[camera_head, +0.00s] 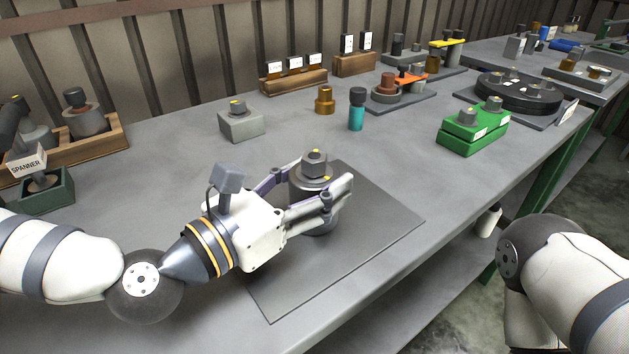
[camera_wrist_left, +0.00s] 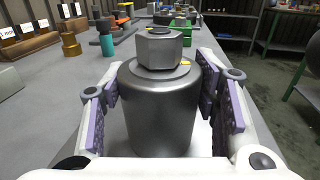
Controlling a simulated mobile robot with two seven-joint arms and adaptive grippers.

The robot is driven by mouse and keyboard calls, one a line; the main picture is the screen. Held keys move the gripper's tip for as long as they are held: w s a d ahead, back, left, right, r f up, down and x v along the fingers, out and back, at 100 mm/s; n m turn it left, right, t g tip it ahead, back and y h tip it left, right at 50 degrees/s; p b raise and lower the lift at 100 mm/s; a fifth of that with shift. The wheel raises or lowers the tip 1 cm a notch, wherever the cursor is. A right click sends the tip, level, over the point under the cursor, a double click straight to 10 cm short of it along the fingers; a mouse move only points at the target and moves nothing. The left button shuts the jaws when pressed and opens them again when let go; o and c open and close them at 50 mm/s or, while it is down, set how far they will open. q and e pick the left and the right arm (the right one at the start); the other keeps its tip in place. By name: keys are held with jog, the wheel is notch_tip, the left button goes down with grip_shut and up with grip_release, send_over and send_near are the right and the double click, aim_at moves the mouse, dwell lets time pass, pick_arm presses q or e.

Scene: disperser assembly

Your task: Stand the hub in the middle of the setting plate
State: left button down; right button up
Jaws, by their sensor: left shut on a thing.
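The hub (camera_head: 316,174) is a grey metal cylinder with a flange and a hex top that has a yellow mark. It stands upright at the far left part of the dark setting plate (camera_head: 345,260), which lies flat on the bench. My left gripper (camera_head: 308,192) is shut on the hub, one finger on each side. In the left wrist view, the hub (camera_wrist_left: 160,110) fills the space between the purple-padded fingers (camera_wrist_left: 160,105). Whether its base touches the plate cannot be told. My right arm shows at the right edge; its gripper is out of view.
A grey block (camera_head: 241,125), a brass part (camera_head: 324,101), a teal bottle (camera_head: 356,114) and a green block (camera_head: 472,134) stand behind the plate. A spanner holder (camera_head: 45,192) is at the left. The plate's front and right are bare.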

aim_at(294, 193)
pick_arm(q)
jog(key=shift+w, duration=0.15)
jog(key=c, duration=0.6)
grip_release()
jog(key=shift+f, duration=0.1)
pick_arm(e)
jog(key=shift+f, duration=0.1)
pick_arm(q)
jog(key=shift+r, duration=0.3)
jog(key=v, duration=0.5)
jog(key=shift+a+f, duration=0.1)
jog(key=shift+f, duration=0.15)
jog(key=p+v, duration=0.1)
jog(key=v, duration=0.1)
jog(key=p+v, duration=0.1)
jog(key=v, duration=0.1)
jog(key=r+p+v, duration=0.1)
jog(key=v, duration=0.1)
jog(key=shift+s+a, duration=0.15)
jog(key=shift+s, duration=0.1)
jog(key=shift+s+a+f, duration=0.1)
jog(key=shift+s+f, duration=0.1)
jog(key=shift+f, duration=0.15)
pick_arm(e)
jog(key=shift+t, duration=0.6)
jog(key=w+r, duration=0.3)
jog(key=shift+w+r, duration=0.1)
jog(key=shift+r, duration=0.2)
